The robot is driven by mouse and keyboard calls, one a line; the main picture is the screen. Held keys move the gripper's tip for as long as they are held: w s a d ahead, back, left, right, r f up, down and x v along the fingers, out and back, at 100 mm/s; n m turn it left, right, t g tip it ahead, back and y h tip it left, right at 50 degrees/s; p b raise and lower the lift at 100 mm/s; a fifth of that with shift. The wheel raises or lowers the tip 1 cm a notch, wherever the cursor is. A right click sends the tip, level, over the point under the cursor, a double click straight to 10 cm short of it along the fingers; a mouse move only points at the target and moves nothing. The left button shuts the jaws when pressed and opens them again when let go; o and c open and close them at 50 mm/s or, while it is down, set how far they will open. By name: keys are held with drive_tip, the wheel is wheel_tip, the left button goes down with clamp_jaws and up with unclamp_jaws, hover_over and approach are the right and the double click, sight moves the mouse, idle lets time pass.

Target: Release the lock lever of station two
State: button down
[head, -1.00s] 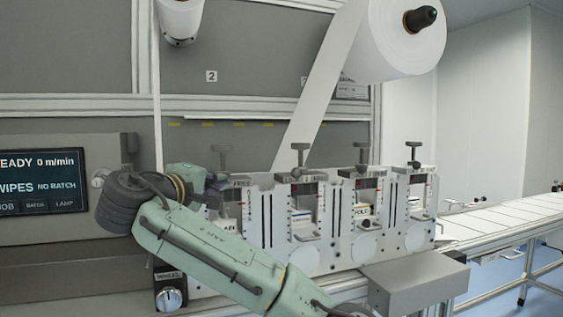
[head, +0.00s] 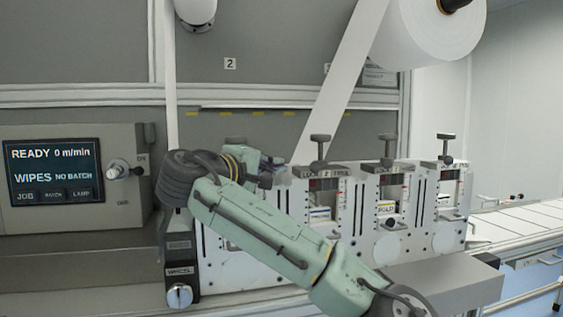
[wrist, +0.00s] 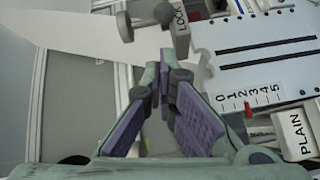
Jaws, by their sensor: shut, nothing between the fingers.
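Station two's top plate (head: 327,172) seems to read "LOCK 2", with a dark T-handle (head: 320,140) above it. A grey lever marked LOCK (wrist: 180,30) with a round knob (wrist: 165,12) shows at the top of the wrist view. I cannot tell from its marking which station it belongs to. My gripper (head: 279,167) is just left of station two's top. In the wrist view my gripper (wrist: 163,72) is shut and empty, its purple-padded fingers pointing at the LOCK lever, with a small gap seemingly between. My gripper and arm hide most of station one.
A white plate with a 0–5 scale (wrist: 250,98) and a block marked PLAIN (wrist: 298,134) lie right of my fingers. More stations with T-handles (head: 388,146) stand to the right. A white web (head: 345,80) slants down behind. The control panel (head: 55,170) is left.

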sight(318, 165)
drive_tip(key=p+x, duration=0.3)
drive_tip(key=x, duration=0.5)
drive_tip(key=shift+w+d, duration=0.2)
drive_tip(key=shift+w, duration=0.05)
drive_tip(key=shift+s+d, duration=0.1)
drive_tip(key=shift+s, duration=0.05)
